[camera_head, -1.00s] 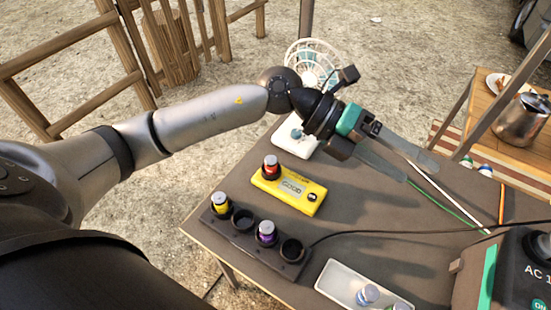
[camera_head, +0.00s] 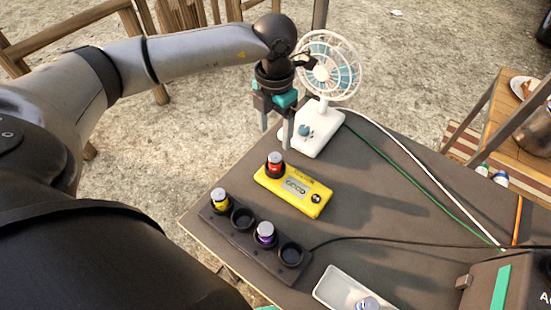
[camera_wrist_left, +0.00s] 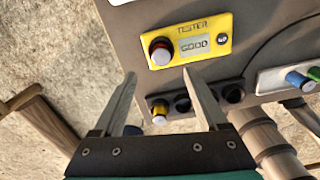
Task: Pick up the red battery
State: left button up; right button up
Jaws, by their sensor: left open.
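The red battery (camera_head: 275,162) stands upright in the left end of the yellow tester (camera_head: 300,194), whose display reads GOOD. The left wrist view also shows the battery (camera_wrist_left: 161,52) and the tester (camera_wrist_left: 208,44). My left gripper (camera_head: 276,138) points down, open and empty, above and behind the battery in the head view. In the left wrist view its two fingers (camera_wrist_left: 158,92) are spread, with the battery beyond the tips and apart from them. My right gripper is not in view.
A black holder (camera_head: 218,232) in front of the tester carries a yellow battery (camera_head: 220,199) and a purple battery (camera_head: 266,233), with two open sockets. A white fan (camera_head: 326,120) stands behind. A white tray (camera_head: 330,284) lies near the front.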

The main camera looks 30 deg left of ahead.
aim_at(275, 156)
pick_arm(q)
notch_tip(275, 156, down, 9)
jog(key=shift+d+f+b, duration=0.1)
jog(key=shift+f+b, duration=0.05)
jog(key=shift+b, duration=0.65)
jog(key=shift+c, duration=0.2)
jog(key=c, duration=1)
grip_shut()
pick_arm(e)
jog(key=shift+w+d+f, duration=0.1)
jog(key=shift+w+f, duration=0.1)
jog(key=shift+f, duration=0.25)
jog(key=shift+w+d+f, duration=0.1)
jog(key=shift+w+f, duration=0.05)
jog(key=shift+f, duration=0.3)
